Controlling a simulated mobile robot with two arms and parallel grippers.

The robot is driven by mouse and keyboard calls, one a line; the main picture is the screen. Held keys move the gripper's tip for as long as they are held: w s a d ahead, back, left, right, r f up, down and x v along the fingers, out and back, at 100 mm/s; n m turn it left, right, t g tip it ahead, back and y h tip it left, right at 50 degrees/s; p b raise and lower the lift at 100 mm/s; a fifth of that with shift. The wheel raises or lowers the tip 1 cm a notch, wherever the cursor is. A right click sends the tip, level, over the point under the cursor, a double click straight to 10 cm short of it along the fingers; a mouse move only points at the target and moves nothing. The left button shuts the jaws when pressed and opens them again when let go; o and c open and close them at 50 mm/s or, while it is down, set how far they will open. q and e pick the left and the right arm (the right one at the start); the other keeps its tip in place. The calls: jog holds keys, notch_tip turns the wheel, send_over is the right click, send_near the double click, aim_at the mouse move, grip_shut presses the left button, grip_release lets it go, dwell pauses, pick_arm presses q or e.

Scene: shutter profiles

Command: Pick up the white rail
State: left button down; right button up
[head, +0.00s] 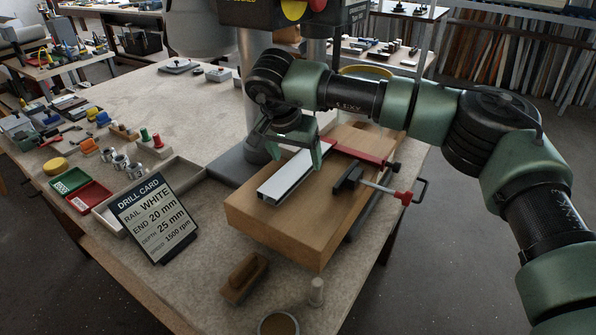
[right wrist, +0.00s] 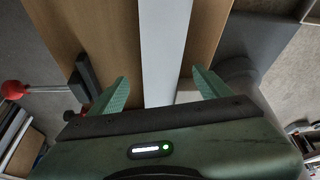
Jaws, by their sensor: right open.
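The white rail (head: 285,180) lies flat on a thick wooden block (head: 275,230), its near end towards the block's front left. Its far part is hidden under my right gripper (head: 297,156). That gripper is open, pointing down over the rail. In the right wrist view the white rail (right wrist: 166,45) runs between the two green fingers of the right gripper (right wrist: 160,86), with a gap on each side. I cannot tell how high the fingertips are above the block. My left gripper is not in view.
A red clamp bar (head: 362,154) and a black clamp with red handle (head: 378,187) sit right of the rail. A drill card (head: 152,217) reading "RAIL WHITE" stands left. A drill column (head: 252,90) rises behind. A wooden brush-like block (head: 244,277) lies in front.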

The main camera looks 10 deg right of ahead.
aim_at(298, 165)
jog(key=x, duration=0.3)
jog(key=shift+w+b, duration=0.15)
jog(key=shift+b, duration=0.25)
jog(key=shift+r, duration=0.1)
jog(key=shift+c, duration=0.7)
jog(key=c, duration=1.4)
jog(key=shift+s+a+r, duration=0.1)
jog(key=shift+s, duration=0.1)
